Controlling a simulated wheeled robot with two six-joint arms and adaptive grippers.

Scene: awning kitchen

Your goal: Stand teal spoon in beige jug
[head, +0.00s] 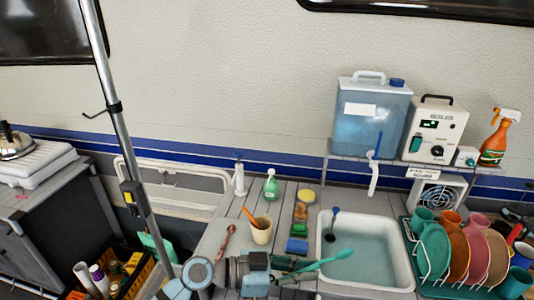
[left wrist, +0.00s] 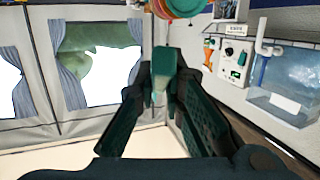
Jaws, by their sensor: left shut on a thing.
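The teal spoon (head: 325,261) is held by my left gripper (head: 288,265) at its handle end. It lies roughly level, with its bowl pointing right over the sink. In the left wrist view the end of the teal spoon (left wrist: 163,62) shows between the two dark fingers (left wrist: 165,85), which are shut on it. The beige jug (head: 261,233) stands upright on the slatted counter, behind and left of the gripper. An orange utensil leans in the jug, its handle above the rim. My right gripper is not in view.
The sink (head: 330,283) with water lies right of the jug. A dish rack (head: 420,285) with plates and cups stands further right. Sponges (head: 297,246), a green soap bottle (head: 271,187) and a red-brown utensil (head: 226,241) are near the jug. A metal pole (head: 112,110) rises at left.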

